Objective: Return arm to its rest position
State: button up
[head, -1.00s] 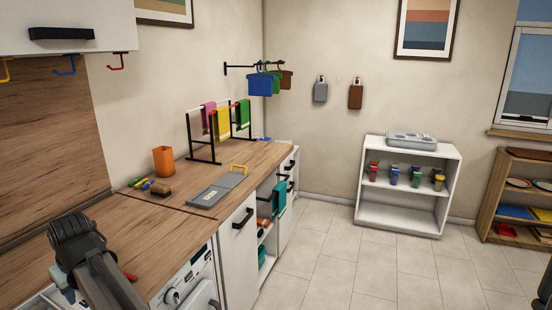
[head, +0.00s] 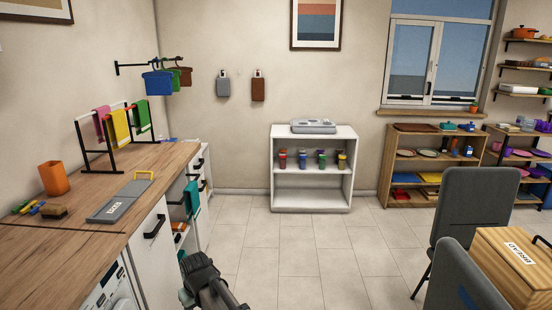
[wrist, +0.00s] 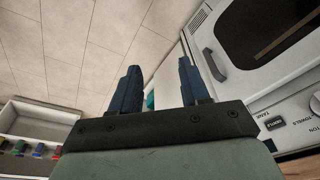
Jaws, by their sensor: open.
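In the wrist view my gripper (wrist: 160,90) shows two dark blue fingers standing apart with nothing between them. It is open and empty. In the head view my dark arm (head: 208,285) reaches in at the bottom, right of the counter front and over the tiled floor. The fingers cannot be made out in the head view.
The wooden counter (head: 60,262) on the left carries an orange cup (head: 54,178), a grey board (head: 118,203) and a towel rack (head: 84,145). A white shelf (head: 312,192) stands at the back. Grey chairs (head: 470,215) and a wooden box (head: 515,265) are at right. The middle floor is clear.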

jog(key=w+d+f+m+h, duration=0.15)
jog(key=d+f, duration=0.35)
jog(key=d, duration=0.6)
jog(key=w+d+f+m, duration=0.1)
jog(key=d+f+m, duration=0.25)
jog(key=d, duration=0.85)
jog(key=s+d+f+m+g, duration=0.15)
jog(key=s+d+f, duration=0.25)
jog(key=d, duration=0.6)
jog(key=s+d+f+m, duration=0.2)
jog(key=s+d+f, duration=0.15)
jog(key=d, duration=0.65)
jog(key=s+f+g, duration=0.3)
jog(key=s+f, duration=0.7)
jog(key=s, duration=0.4)
jog(key=s+f+g, duration=0.4)
jog(key=s+f, duration=0.6)
jog(key=s, duration=0.5)
jog(key=shift+s+a+f, duration=0.15)
jog(key=shift+a+f, duration=0.05)
jog(key=shift+f, duration=0.2)
